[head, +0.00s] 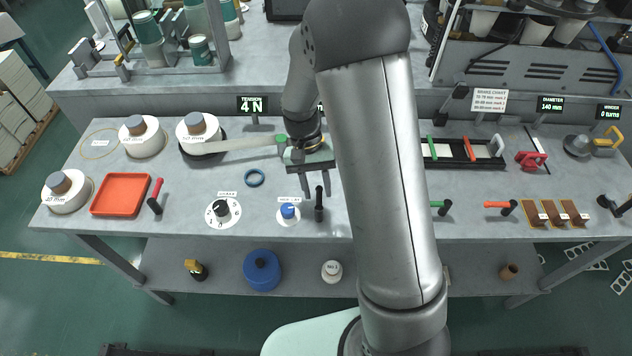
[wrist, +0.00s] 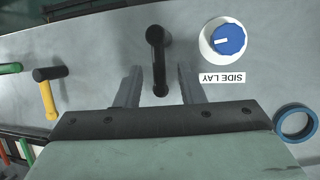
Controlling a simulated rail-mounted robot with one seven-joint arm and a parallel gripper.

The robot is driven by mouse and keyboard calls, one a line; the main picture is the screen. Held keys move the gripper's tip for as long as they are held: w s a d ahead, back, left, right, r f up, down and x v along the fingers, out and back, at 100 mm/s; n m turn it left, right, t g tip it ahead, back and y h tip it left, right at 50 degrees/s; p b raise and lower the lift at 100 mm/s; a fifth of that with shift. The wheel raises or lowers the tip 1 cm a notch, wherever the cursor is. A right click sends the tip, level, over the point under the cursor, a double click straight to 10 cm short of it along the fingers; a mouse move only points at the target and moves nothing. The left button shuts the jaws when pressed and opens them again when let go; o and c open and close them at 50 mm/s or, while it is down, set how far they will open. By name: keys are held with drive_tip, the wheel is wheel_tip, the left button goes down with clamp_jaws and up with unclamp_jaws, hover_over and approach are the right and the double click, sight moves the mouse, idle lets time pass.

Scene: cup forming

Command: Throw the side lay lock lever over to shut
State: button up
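The side lay lock lever, a black lever (head: 319,204), stands on the front part of the bench just right of the blue side lay knob (head: 288,211). In the wrist view the lever (wrist: 158,62) points toward my gripper, beside the blue knob (wrist: 228,39) and its SIDE LAY label (wrist: 222,78). My gripper (head: 315,192) is over the bench by the lever, fingers downward. In the wrist view my gripper (wrist: 160,90) is open, with the lever's free end showing between the two fingers and a gap on each side. Whether the fingers are low enough to flank it is unclear.
A yellow lever with a black end (wrist: 48,92) and a green lever (wrist: 10,68) lie to one side. A blue ring (head: 254,177) lies on the bench, left of my gripper. A black dial (head: 222,208) is left of the blue knob.

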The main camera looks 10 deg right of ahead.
drive_tip(key=b+v, duration=0.1)
drive_tip(key=v, duration=1.6)
drive_tip(key=shift+r+b, duration=0.25)
drive_tip(key=shift+b, duration=0.1)
drive_tip(key=s+d+f+n+t, duration=0.1)
drive_tip(key=s+d+t, duration=0.1)
drive_tip(key=s, duration=0.9)
drive_tip(key=s+d+f+n+t+y, duration=0.1)
drive_tip(key=s+d+f+n+t, duration=0.1)
drive_tip(key=s, duration=1)
drive_tip(key=shift+s+f+t, duration=0.2)
drive_tip(key=shift+f+t, duration=0.1)
drive_tip(key=shift+t, duration=0.5)
